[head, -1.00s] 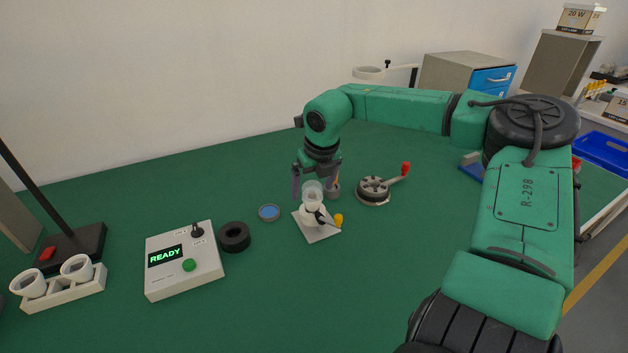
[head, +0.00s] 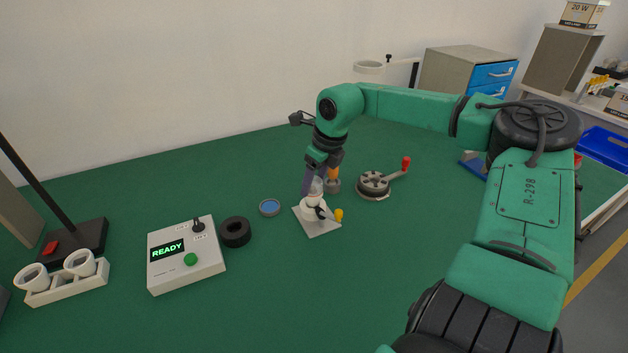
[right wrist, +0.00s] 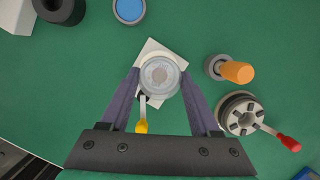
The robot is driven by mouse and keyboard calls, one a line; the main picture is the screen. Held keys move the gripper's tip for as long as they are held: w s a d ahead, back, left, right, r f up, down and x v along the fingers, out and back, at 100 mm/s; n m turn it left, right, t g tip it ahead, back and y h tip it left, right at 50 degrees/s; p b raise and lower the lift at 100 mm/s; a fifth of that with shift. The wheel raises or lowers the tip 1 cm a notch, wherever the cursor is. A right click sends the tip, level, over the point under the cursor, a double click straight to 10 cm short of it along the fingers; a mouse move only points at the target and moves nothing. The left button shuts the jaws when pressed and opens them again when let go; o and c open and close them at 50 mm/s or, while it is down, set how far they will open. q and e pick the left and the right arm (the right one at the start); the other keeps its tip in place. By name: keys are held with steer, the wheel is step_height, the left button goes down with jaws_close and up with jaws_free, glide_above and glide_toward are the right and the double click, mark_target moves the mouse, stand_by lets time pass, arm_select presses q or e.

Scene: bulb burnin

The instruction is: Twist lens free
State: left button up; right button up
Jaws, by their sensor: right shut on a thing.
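The clear round lens (right wrist: 160,76) sits on a white lamp body (head: 312,206), which stands upright in a fixture on a pale square plate (head: 320,229). A small lever with a yellow knob (right wrist: 141,127) sticks out beside it, also visible in the head view (head: 339,215). My right gripper (right wrist: 159,78) is shut on the lens, one dark finger on each side. In the head view the right gripper (head: 314,183) comes down from above and its fingers hide most of the lens. My left gripper is not in view.
A grey-based tool with an orange handle (right wrist: 238,72) and a round grey chuck with a red-knobbed crank (head: 373,184) stand close by on the right. Left are a blue disc (head: 269,207), a black ring (head: 235,232) and a control box (head: 187,262) reading READY.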

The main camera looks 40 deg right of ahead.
steer(key=n, duration=0.3)
steer(key=shift+d+y, duration=0.1)
steer(key=shift+y, duration=0.2)
steer(key=o, duration=1.4)
steer(key=shift+c, duration=0.2)
steer(key=shift+r, duration=0.1)
steer(key=v, duration=1.4)
steer(key=shift+w+r, duration=0.2)
steer(key=shift+r, duration=0.05)
